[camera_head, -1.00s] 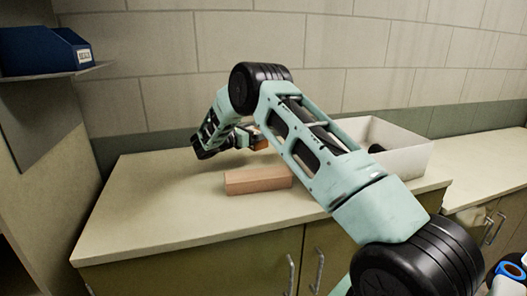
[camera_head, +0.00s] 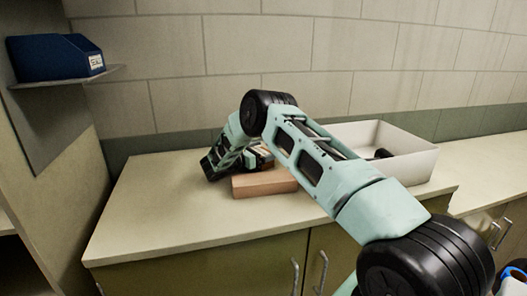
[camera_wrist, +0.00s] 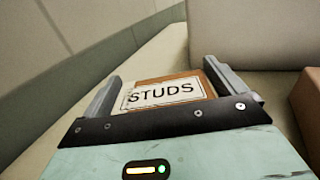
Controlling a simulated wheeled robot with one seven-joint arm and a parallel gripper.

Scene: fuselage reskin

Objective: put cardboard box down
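The cardboard box (camera_wrist: 142,85), small and brown with a white "STUDS" label, lies between the two fingers of my gripper (camera_wrist: 165,75) in the wrist view. The fingers appear shut on it; any small gap at its sides is hard to tell. In the head view my gripper (camera_head: 262,158) is low over the counter, just behind a longer brown block (camera_head: 265,184). My arm hides most of the held box there. Whether its underside touches the counter cannot be seen.
The beige counter (camera_head: 165,210) is clear on the left. A white open bin (camera_head: 412,165) with a dark item stands to the right; its wall (camera_wrist: 250,35) fills the wrist view's upper right. The brown block (camera_wrist: 308,112) is close at right. A blue bin (camera_head: 50,57) sits on a shelf.

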